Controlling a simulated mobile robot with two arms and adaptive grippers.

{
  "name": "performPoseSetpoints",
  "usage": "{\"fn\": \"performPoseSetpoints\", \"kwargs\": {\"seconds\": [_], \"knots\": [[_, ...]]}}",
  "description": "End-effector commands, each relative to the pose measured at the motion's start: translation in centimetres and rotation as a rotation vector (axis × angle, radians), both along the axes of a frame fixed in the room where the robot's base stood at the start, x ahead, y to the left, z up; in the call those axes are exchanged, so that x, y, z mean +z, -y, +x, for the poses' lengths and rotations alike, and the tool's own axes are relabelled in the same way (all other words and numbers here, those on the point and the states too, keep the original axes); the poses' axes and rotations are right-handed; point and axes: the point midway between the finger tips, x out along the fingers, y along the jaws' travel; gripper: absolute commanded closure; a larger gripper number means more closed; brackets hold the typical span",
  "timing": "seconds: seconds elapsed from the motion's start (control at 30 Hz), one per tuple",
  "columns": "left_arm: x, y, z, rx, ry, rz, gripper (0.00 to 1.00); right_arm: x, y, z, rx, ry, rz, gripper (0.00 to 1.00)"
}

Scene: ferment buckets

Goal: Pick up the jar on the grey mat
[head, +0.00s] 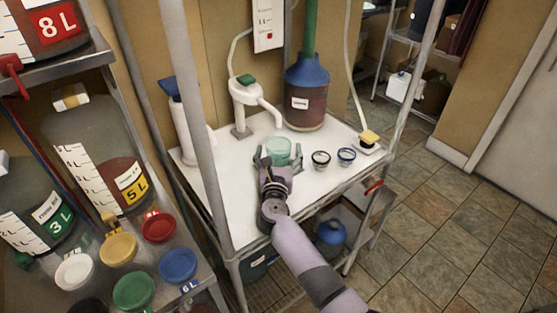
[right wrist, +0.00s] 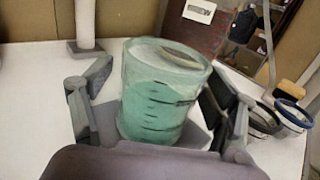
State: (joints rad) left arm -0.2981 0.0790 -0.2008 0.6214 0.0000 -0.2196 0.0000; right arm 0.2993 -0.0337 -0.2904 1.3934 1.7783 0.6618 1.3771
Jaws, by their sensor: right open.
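A green translucent jar (head: 279,149) with dark level marks stands upright on the white table top. In the right wrist view the jar (right wrist: 160,95) stands on a grey mat (right wrist: 194,136), of which only parts show beside it. My right gripper (head: 277,161) is open, with one finger on each side of the jar. In the right wrist view the open fingers of the gripper (right wrist: 160,118) flank the jar, and gaps show beside it. The jar's lowest edge is partly hidden by the gripper's body. My left gripper is not in view.
A white tap (head: 242,100) and a large blue-topped carboy (head: 306,95) stand behind. A metal post (head: 204,135) rises at the left. Shelves with buckets and coloured lids (head: 119,248) fill the left.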

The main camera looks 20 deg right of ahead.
Motion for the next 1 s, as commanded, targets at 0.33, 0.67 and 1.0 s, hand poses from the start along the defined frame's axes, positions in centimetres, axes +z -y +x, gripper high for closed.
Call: {"fn": "performPoseSetpoints", "kwargs": {"seconds": [0.33,0.67,1.0], "knots": [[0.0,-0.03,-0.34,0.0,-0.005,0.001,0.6,-0.01,-0.01,0.04,0.0,-0.001,0.0,0.28],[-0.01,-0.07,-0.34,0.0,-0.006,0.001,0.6,0.0,-0.02,0.02,0.0,-0.001,0.0,0.5],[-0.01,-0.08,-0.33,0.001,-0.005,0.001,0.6,0.01,-0.03,0.02,0.0,0.0,0.0,0.73]]}}
